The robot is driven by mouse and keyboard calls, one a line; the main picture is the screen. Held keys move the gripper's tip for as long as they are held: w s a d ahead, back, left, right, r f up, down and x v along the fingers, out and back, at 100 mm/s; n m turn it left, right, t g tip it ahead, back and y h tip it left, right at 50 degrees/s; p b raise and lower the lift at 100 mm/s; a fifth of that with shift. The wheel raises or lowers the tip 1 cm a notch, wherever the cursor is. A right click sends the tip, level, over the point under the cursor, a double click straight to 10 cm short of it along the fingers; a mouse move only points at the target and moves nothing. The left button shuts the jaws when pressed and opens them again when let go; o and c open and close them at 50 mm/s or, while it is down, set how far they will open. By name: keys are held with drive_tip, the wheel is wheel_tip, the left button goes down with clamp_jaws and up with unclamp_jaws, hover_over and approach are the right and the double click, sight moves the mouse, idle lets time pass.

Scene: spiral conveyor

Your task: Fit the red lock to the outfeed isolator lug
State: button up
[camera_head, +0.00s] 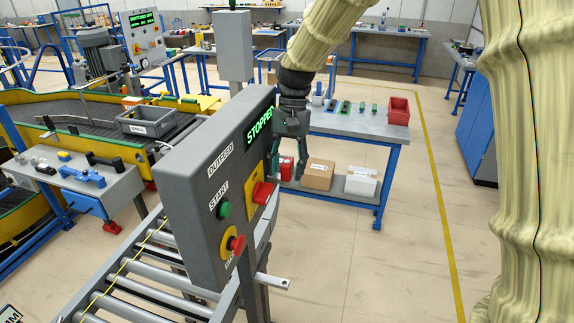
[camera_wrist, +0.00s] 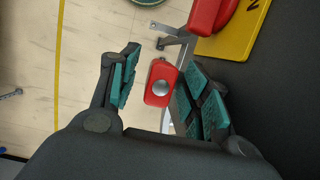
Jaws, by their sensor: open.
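The red lock (camera_wrist: 161,82), a small red body with a round silver centre, lies between the two fingers in the wrist view. My gripper (camera_wrist: 156,90) is open around it, with a gap to the left finger; contact with the right finger is unclear. I cannot tell what supports the lock. In the head view my gripper (camera_head: 289,165) points down behind the outfeed panel (camera_head: 190,180). The red isolator handle (camera_head: 262,193) sits on a yellow plate. A flat grey lug with a hole (camera_head: 274,281) sticks out low beside the panel post; a similar bracket (camera_wrist: 172,37) shows beyond the lock.
The panel reads STOPPED and stands close to my gripper. Roller conveyor (camera_head: 150,270) runs at lower left. Behind stands a workbench (camera_head: 345,122) with a red bin (camera_head: 398,110) on top and boxes (camera_head: 318,175) on its shelf. The floor at right is clear.

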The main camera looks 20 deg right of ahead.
drive_tip(key=v, duration=1.2)
idle(0.4)
